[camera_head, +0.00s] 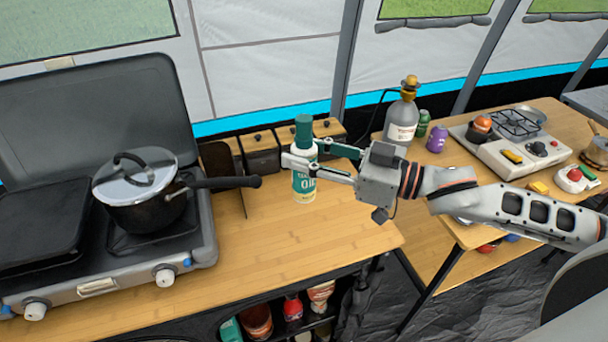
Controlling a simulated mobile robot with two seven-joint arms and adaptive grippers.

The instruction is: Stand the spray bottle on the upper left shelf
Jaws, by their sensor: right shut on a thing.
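My right gripper (306,156) comes in from the right and is shut on the bottle's upper part, below the cap. Whether the base touches the counter I cannot tell. Under the counter is an open shelf (318,325) holding several bottles and jars; its left part is hidden by the counter. My left gripper is out of view.
A camping stove (95,287) with a lidded pot (145,212) fills the left; the pot's handle points toward the bottle. Wooden boxes (262,160) stand behind. A second table at right holds a grey bottle (402,118) and a burner (520,150). The counter's front middle is clear.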

